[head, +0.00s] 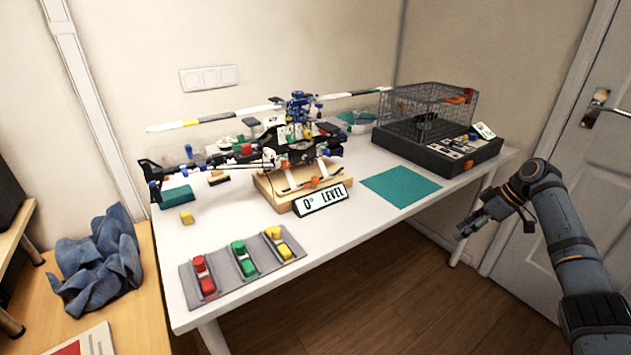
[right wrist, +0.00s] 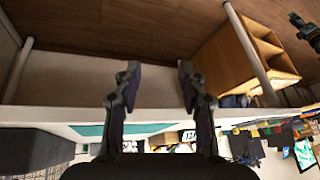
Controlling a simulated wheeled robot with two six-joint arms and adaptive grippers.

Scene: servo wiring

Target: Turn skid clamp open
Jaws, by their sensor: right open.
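A model helicopter (head: 300,133) stands on a wooden stand (head: 277,200) near the middle of the white table in the head view. A small orange part (head: 314,182), seemingly the skid clamp, sits on the stand by a pale skid; its exact turn is too small to tell. My right gripper (head: 463,231) is off the table's right front side, well apart from the stand. Its two fingers are spread and empty in the right wrist view (right wrist: 157,72). My left gripper does not show in the head view.
A sign reading "0° LEVEL" (head: 321,200) stands before the stand. A grey mat (head: 222,273) with red, green and yellow pieces lies at front left. A teal mat (head: 401,186) lies bare at right. A wire cage on a dark base (head: 440,158) stands at back right.

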